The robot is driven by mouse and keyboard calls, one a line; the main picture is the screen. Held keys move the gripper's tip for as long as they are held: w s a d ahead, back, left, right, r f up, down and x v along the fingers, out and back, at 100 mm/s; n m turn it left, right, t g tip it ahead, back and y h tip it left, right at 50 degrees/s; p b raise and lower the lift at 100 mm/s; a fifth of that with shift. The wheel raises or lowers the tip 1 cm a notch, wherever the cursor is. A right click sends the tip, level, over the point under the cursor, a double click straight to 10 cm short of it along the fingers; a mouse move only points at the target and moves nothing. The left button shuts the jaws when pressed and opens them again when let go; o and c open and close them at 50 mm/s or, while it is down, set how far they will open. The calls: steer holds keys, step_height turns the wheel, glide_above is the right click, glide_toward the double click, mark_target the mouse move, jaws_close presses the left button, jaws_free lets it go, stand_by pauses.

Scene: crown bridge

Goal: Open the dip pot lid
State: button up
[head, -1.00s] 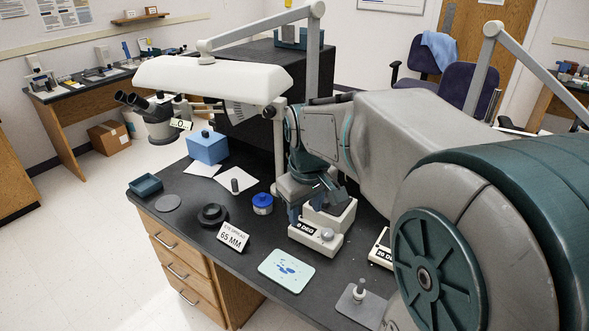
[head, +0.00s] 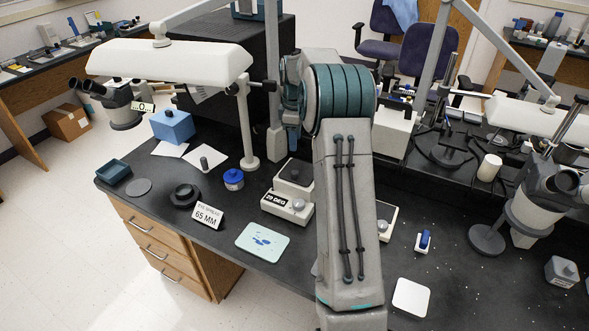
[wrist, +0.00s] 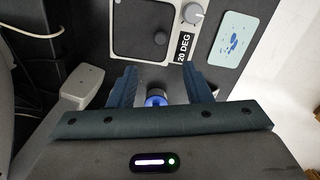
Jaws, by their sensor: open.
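The dip pot (head: 233,180) is a small round blue jar with a pale label, upright on the black bench with its lid on. It also shows in the wrist view (wrist: 156,97), below and between the fingers of my gripper (wrist: 158,69). My gripper is open, with a dark blue finger on each side of the pot in that view. I see nothing held, and I cannot tell how far above the lid the fingertips are. In the head view my arm hides most of the gripper.
A white box labelled 20 DEG (head: 287,207) stands right of the pot, and a mint pad (head: 262,242) lies nearer the front edge. A lamp post base (head: 250,164) is just behind the pot. A 65 MM sign (head: 208,215) and a black ring (head: 185,196) stand in front.

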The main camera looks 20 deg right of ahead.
mark_target(295, 172)
step_height(295, 172, down, 13)
steer(key=shift+f+p, duration=0.15)
steer(key=shift+p, duration=0.95)
steer(key=shift+s, duration=0.1)
jaws_close()
